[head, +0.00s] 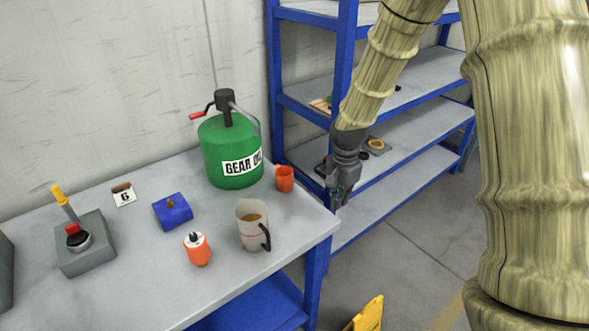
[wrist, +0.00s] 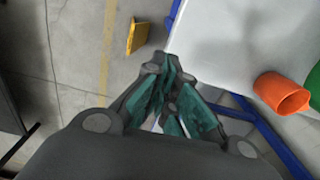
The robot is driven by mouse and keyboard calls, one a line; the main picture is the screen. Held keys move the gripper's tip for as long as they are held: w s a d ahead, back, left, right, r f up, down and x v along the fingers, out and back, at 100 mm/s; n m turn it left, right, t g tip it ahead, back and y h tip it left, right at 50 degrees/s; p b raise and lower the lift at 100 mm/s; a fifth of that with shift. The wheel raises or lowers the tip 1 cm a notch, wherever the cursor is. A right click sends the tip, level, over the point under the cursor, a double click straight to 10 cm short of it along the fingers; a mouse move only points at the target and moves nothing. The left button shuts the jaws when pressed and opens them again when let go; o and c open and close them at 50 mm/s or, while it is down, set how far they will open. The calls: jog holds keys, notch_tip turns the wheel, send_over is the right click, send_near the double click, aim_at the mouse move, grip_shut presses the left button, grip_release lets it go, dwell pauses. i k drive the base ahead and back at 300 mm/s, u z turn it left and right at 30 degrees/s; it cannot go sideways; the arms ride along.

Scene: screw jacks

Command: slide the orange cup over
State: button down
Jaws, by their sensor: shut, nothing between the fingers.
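The orange cup (head: 284,178) stands on the grey table in the head view, near the back right edge, just right of the green gear oil can (head: 232,158). In the wrist view the orange cup (wrist: 281,93) is at the right, beside a sliver of the green can (wrist: 315,86). My gripper (head: 338,200) is off the table's right side, to the right of the cup and apart from it. In the wrist view my gripper (wrist: 172,75) has its fingers together, with nothing between them.
A measuring jug (head: 253,226), an orange-and-white bottle (head: 197,249), a blue block (head: 172,211) and a grey switch box (head: 86,245) stand on the table (head: 150,290). Blue-framed shelves (head: 400,150) rise behind my arm. A yellow object (head: 366,315) is on the floor.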

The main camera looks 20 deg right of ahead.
aim_at(283, 174)
jog(key=i, duration=0.85)
